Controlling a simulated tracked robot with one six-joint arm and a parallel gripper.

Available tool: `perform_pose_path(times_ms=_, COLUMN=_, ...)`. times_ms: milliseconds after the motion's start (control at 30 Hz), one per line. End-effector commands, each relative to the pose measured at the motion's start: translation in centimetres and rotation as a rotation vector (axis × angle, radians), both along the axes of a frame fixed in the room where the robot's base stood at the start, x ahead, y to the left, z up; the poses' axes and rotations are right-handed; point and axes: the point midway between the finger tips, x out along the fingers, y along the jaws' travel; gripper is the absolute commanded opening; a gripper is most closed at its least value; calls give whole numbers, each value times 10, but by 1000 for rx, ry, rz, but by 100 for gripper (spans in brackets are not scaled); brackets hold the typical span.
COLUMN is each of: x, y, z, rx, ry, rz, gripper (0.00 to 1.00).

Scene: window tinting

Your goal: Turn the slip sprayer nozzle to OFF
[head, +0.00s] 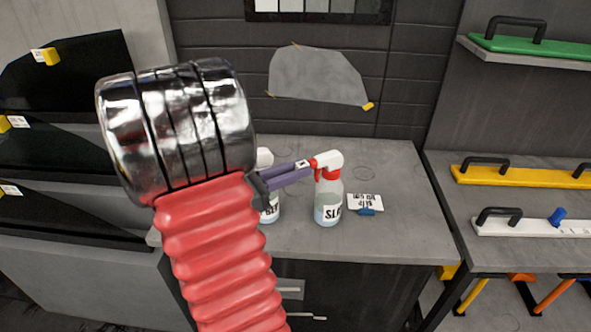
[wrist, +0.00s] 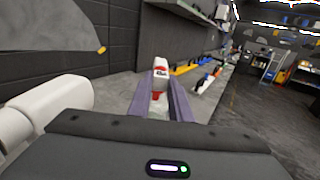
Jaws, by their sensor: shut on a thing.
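The slip sprayer (head: 328,203) stands upright on the grey worktop, a clear bottle of pale liquid with a red collar and a white head. Its lettering is partly cut off. My gripper (head: 312,168) reaches it from the left, with purple fingers at the red nozzle end of the head. In the wrist view my gripper (wrist: 159,102) has a finger on each side of the red nozzle, and the white sprayer head (wrist: 160,66) shows beyond. The fingers are shut on the nozzle. The nozzle's ON or OFF marking is too small to read.
A second white-headed bottle (head: 269,207) stands left, partly hidden behind my arm; its white head (wrist: 62,98) is close in the wrist view. A small white card (head: 366,202) lies right of the slip sprayer. A grey film sheet (head: 318,75) hangs on the wall. The worktop's right side is clear.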

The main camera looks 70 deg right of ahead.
Motion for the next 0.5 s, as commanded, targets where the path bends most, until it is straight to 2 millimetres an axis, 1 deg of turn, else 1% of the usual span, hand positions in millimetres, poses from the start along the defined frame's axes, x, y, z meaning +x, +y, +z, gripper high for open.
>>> perform_pose_path(times_ms=33, x=-1, y=1, z=-3, rx=10, ry=2, rz=-2, gripper=0)
perform_pose_path(times_ms=333, x=-1, y=1, z=-3, rx=8, ry=2, rz=-3, gripper=0)
perform_pose_path(times_ms=367, x=-1, y=1, z=-3, rx=8, ry=2, rz=-3, gripper=19)
perform_pose_path(times_ms=500, x=-1, y=0, z=-2, rx=6, ry=2, rz=-2, gripper=29)
